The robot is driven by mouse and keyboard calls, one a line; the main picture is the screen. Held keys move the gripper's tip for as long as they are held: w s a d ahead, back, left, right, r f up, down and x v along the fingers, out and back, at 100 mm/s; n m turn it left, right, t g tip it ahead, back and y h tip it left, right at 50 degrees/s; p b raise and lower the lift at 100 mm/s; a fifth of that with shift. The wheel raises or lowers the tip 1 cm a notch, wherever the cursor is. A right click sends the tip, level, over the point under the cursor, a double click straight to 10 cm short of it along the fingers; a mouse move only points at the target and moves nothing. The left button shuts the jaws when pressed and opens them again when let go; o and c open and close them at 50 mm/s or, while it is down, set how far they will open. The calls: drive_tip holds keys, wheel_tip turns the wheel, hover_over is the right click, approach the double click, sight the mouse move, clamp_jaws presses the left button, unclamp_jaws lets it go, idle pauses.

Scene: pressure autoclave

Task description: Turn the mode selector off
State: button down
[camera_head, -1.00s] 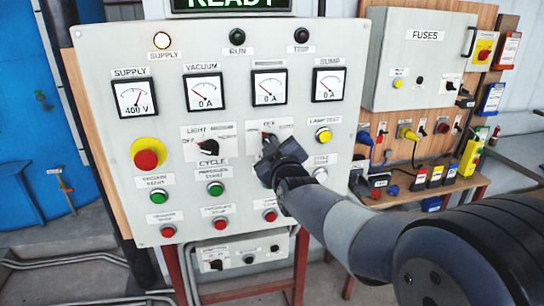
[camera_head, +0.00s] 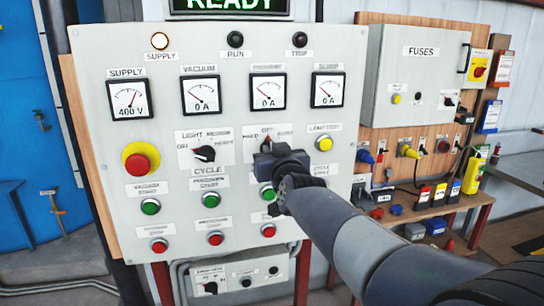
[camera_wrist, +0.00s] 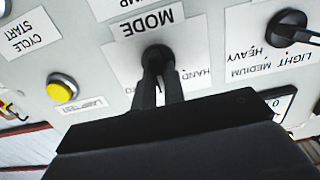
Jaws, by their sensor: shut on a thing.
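The mode selector (camera_head: 267,142) is a small dark knob on the grey control panel (camera_head: 105,85), right of the load selector marked light, medium, heavy. Its upper part shows above my gripper (camera_head: 268,154) in the head view, near the "OFF" label; the rest is hidden. In the wrist view the selector knob (camera_wrist: 157,55) sits beside the upside-down "MODE" label (camera_wrist: 147,24). My gripper's narrow fingers (camera_wrist: 160,76) are shut on it there. The knob's exact pointer angle is hard to tell.
The light-medium-heavy selector (camera_head: 204,153) is close on the left, the yellow lamp test button (camera_head: 324,143) on the right. Green and red buttons (camera_head: 268,230) lie below. A red emergency stop (camera_head: 138,164) is at far left. A fuse box (camera_head: 418,70) is at right.

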idle(0.4)
drive_tip(key=c, duration=1.5)
unclamp_jaws()
drive_tip(key=v, duration=1)
drive_tip(key=shift+s, duration=0.4)
drive_tip(key=shift+w, duration=0.1)
drive_tip(key=x, duration=1)
drive_tip(key=shift+w, duration=0.35)
drive_tip(key=shift+s, duration=0.1)
